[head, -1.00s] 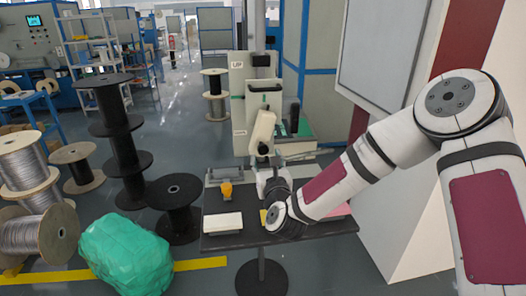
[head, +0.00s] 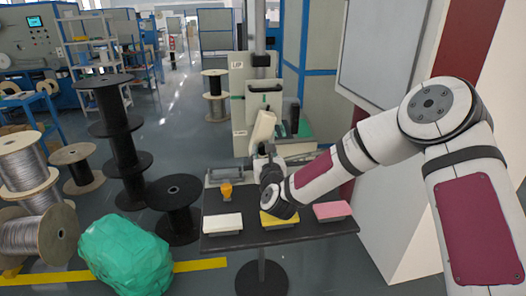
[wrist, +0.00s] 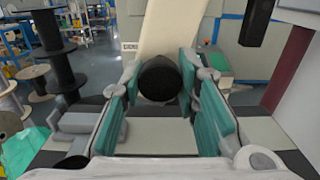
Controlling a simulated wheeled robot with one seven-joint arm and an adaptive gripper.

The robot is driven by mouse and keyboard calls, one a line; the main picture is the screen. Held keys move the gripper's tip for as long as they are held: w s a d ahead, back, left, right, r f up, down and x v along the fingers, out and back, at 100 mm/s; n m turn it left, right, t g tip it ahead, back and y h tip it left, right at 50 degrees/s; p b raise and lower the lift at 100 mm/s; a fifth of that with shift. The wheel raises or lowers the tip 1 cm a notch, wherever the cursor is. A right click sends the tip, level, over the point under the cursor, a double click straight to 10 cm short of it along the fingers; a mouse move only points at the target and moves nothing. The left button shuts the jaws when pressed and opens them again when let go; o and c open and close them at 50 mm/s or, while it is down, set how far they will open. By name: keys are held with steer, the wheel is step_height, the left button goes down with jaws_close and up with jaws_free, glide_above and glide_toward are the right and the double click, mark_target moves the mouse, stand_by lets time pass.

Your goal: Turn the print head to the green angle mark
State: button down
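The cream print head (head: 262,130) leans upright on the machine behind the table. In the wrist view it is a pale slanted panel (wrist: 160,30) with a round black knob-like end (wrist: 160,78) at its lower end. My gripper (head: 264,165) is at its lower end, above the table's back edge. In the wrist view my gripper (wrist: 160,72) has its two teal-padded fingers apart, one on each side of the black end. Narrow gaps seem to show beside it; contact is unclear. I cannot make out a green angle mark.
The dark table (head: 215,240) carries a white block (head: 222,222), a yellow block (head: 277,220), a pink block (head: 332,210) and a small orange piece (head: 226,190). Black spools (head: 174,205) and a green wrapped bundle (head: 125,252) stand to the left. A wall panel (head: 385,50) is at the right.

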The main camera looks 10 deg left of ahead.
steer(key=shift+w+d+n, duration=0.15)
steer(key=shift+d+n, duration=0.35)
steer(key=shift+n, duration=0.3)
steer(key=shift+w+d+n, duration=0.15)
steer(key=shift+d+n, duration=0.3)
steer(key=shift+n, duration=0.35)
steer(key=c, duration=1.2)
jaws_free()
steer(key=shift+s+f, duration=0.1)
steer(key=shift+s, duration=0.05)
steer(key=v, duration=1.1)
steer(key=shift+s+d, duration=0.15)
steer(key=shift+s, duration=0.2)
